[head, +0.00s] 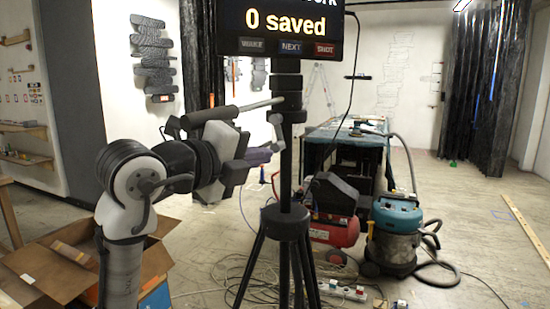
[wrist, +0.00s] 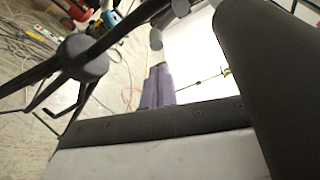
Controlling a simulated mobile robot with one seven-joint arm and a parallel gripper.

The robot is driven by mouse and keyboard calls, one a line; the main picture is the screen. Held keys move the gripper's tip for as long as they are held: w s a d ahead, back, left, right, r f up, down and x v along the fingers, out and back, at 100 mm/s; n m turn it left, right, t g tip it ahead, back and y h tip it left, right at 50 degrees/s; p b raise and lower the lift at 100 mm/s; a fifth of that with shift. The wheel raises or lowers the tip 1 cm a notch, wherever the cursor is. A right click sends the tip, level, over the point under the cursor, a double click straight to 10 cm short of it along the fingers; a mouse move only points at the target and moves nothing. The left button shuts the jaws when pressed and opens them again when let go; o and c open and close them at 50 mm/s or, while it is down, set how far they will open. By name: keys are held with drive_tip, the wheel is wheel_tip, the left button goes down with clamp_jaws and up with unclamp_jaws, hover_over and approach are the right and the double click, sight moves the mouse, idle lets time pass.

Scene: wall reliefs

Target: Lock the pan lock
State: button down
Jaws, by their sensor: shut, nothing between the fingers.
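A black tripod (head: 285,222) stands in the middle of the head view, and its leg hub (wrist: 82,58) shows at the upper left of the wrist view. A small grey lever with a rounded end (head: 275,119), which looks like the pan lock, hangs at the left of the tripod's column. A dark handle (head: 215,115) reaches out left from the tripod head, above my wrist. My gripper (head: 268,153) is just below the lever and left of the column. Its purple fingers (wrist: 160,72) are shut and empty. Whether they touch the lever is unclear.
A screen (head: 280,28) sits on top of the tripod. An open cardboard box (head: 50,265) lies at the lower left. A red compressor (head: 335,228) and a blue-topped vacuum (head: 397,225) stand right of the tripod. Cables lie around its legs. The floor at the right is mostly clear.

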drive_tip(key=f+v, duration=0.1)
drive_tip(key=v, duration=0.7)
drive_tip(key=shift+s+r+b, duration=0.15)
drive_tip(key=shift+r+b, duration=0.25)
drive_tip(key=shift+r, duration=0.1)
drive_tip(key=shift+a, duration=0.2)
